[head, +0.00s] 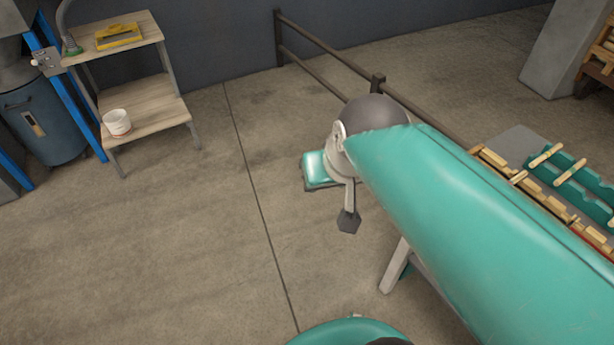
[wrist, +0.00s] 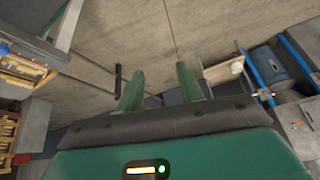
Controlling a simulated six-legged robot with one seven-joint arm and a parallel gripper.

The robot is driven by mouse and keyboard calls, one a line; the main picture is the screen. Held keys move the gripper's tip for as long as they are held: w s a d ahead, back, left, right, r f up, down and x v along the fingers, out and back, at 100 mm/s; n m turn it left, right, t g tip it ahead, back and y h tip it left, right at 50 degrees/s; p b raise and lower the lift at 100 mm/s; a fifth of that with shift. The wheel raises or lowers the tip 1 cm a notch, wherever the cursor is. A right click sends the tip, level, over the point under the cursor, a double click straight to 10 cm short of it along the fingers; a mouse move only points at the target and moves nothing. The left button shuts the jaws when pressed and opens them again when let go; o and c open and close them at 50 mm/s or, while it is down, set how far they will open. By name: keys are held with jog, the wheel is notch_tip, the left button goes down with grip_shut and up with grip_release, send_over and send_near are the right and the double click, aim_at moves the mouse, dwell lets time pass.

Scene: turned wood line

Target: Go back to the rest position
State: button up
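My gripper (wrist: 158,78) shows in the wrist view with its two green fingers apart. Nothing is between them except the view of the floor beyond. In the head view my teal arm reaches from the lower right toward the middle and hides what lies behind it. The fingers cannot be made out in the head view.
A teal rack with turned wood pieces (head: 556,153) lies at the right beside my arm. A dark rail (head: 322,52) stands behind. At the upper left a wooden shelf stand (head: 160,112) carries a white cup (head: 117,123) and a yellow item (head: 119,36). The floor at left is clear.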

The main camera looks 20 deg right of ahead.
jog(key=shift+n, duration=0.8)
jog(key=s+a, duration=0.2)
jog(key=a, duration=0.1)
jog(key=shift+s+f, duration=0.35)
jog(key=shift+d, duration=0.15)
